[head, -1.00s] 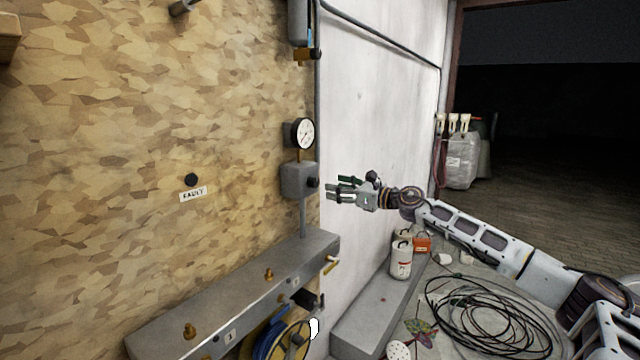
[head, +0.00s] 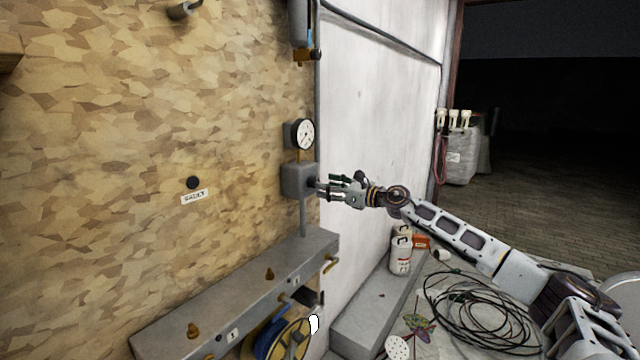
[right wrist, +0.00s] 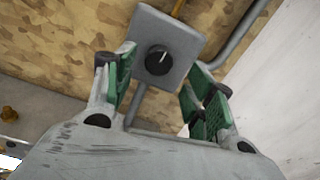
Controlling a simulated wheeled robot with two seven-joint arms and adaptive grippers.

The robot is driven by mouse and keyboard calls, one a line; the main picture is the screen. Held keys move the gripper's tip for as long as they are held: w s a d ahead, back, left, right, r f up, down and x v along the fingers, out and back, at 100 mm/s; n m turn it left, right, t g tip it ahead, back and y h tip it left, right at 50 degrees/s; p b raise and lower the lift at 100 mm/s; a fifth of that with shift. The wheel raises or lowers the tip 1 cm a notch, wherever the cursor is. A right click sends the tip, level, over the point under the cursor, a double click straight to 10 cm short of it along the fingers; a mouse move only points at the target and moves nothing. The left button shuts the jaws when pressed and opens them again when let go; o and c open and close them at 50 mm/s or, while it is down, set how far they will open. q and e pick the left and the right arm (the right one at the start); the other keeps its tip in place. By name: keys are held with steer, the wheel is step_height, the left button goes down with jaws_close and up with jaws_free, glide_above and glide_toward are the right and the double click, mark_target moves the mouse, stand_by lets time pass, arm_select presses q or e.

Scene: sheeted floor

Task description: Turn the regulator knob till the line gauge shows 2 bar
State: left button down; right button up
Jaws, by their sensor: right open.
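The regulator is a grey box (head: 296,180) on a vertical pipe at the wall. Its black knob (right wrist: 158,60) with a white mark faces my right gripper in the right wrist view. The round white line gauge (head: 305,133) sits just above the box; its needle is too small to read. My right gripper (head: 322,187) is open in front of the knob, and in the head view its fingertips reach close to it and partly hide it. In the right wrist view the green-padded fingers (right wrist: 162,88) stand on either side of the knob, apart from it. My left gripper is not in view.
A grey manifold ledge (head: 240,290) with brass fittings runs below the regulator. A black button with a FAULT label (head: 194,197) is on the wall to the left.

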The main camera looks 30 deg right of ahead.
mark_target(313, 182)
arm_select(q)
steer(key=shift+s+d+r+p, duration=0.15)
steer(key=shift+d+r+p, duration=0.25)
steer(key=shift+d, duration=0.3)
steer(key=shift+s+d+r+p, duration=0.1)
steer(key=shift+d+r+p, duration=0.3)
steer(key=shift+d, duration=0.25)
arm_select(e)
steer(key=shift+x, duration=1.85)
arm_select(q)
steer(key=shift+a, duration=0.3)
arm_select(e)
steer(key=shift+a, duration=0.1)
steer(key=shift+c, duration=0.5)
steer(key=c, duration=0.9)
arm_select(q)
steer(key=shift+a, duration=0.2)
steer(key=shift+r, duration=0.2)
